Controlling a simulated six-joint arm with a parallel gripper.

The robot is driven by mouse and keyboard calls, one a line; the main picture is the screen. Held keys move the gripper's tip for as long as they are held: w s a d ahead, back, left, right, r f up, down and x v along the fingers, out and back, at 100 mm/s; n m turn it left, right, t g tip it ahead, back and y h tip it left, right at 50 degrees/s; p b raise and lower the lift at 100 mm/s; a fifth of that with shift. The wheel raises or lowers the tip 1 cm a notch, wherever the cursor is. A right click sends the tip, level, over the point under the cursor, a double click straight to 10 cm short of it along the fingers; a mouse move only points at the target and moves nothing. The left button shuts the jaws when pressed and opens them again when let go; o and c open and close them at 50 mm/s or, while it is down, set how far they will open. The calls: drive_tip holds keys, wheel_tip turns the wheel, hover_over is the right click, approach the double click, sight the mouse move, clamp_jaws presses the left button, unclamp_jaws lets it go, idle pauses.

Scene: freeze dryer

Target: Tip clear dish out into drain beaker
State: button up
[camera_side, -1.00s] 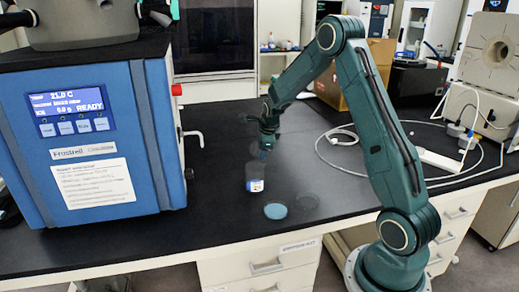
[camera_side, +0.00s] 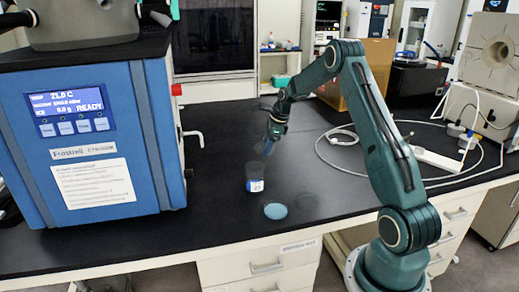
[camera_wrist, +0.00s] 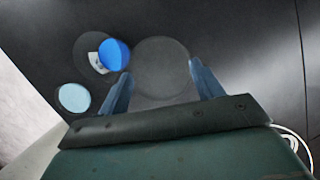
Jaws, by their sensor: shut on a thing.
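My gripper (camera_side: 268,140) is above the bench, slightly up and right of the beaker. In the wrist view its two blue fingers (camera_wrist: 160,88) are shut on a round clear dish (camera_wrist: 160,62). The dish shows only faintly in the side view (camera_side: 263,149), near the beaker's top, and its tilt and contents are hard to tell. The drain beaker (camera_side: 255,184) stands upright on the bench, clear with blue in its lower part and a white label. It also shows in the wrist view (camera_wrist: 113,53), left of the held dish.
A light-blue round dish (camera_side: 275,211) lies in front of the beaker, near the bench's front edge. A faint dark round outline (camera_side: 306,201) lies right of it. The blue freeze dryer (camera_side: 150,130) stands at left. A white cable (camera_side: 335,160) loops at right.

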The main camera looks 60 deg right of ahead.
drive_tip(key=shift+w+d+f+y+p, duration=0.15)
drive_tip(key=shift+d+f+y+p, duration=0.65)
drive_tip(key=shift+d+f+y, duration=0.2)
